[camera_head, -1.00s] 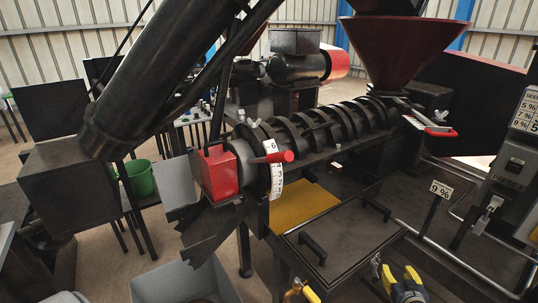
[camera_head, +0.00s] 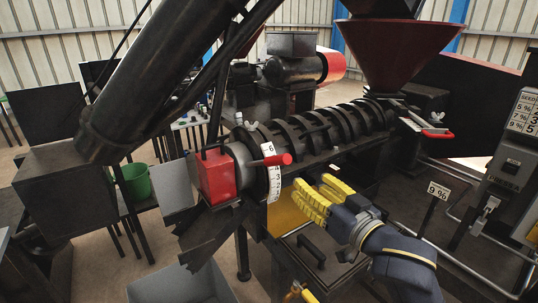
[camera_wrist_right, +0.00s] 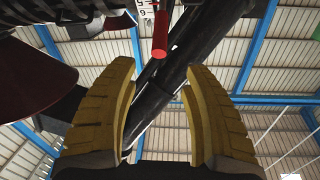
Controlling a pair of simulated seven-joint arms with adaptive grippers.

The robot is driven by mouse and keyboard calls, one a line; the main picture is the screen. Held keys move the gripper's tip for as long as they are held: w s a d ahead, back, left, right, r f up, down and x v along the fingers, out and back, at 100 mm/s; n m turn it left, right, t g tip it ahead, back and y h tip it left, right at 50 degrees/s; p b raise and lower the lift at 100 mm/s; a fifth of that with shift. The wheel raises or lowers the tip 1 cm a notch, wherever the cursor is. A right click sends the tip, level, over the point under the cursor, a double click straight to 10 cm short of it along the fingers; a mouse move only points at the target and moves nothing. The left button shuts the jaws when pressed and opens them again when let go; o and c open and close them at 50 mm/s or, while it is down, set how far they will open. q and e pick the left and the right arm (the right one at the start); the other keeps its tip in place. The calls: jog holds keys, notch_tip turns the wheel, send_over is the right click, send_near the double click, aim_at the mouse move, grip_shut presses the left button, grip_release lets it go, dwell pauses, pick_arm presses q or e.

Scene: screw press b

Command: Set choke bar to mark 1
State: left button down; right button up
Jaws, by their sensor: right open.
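The choke bar (camera_head: 272,160) is a short rod with a red grip, sticking out to the right from the collar at the press's left end. It crosses a curved white number scale (camera_head: 274,186) between the 6 and the 4, covering the figure there. My right gripper (camera_head: 312,183) is open and empty, its yellow fingers below and right of the red grip, apart from it. In the right wrist view the red grip (camera_wrist_right: 160,36) shows beyond and above the gap between the fingers, beside the scale's 5 and 6. My left gripper is not in view.
A red block (camera_head: 217,174) sits left of the scale. The ribbed press barrel (camera_head: 325,128) runs back right to a dark red hopper (camera_head: 398,50). A dark tray lid with a handle (camera_head: 312,250) lies under my right arm. A grey bin (camera_head: 185,285) stands at lower left.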

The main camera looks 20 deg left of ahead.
jog(key=x, duration=1.7)
jog(key=shift+w, duration=0.25)
grip_shut()
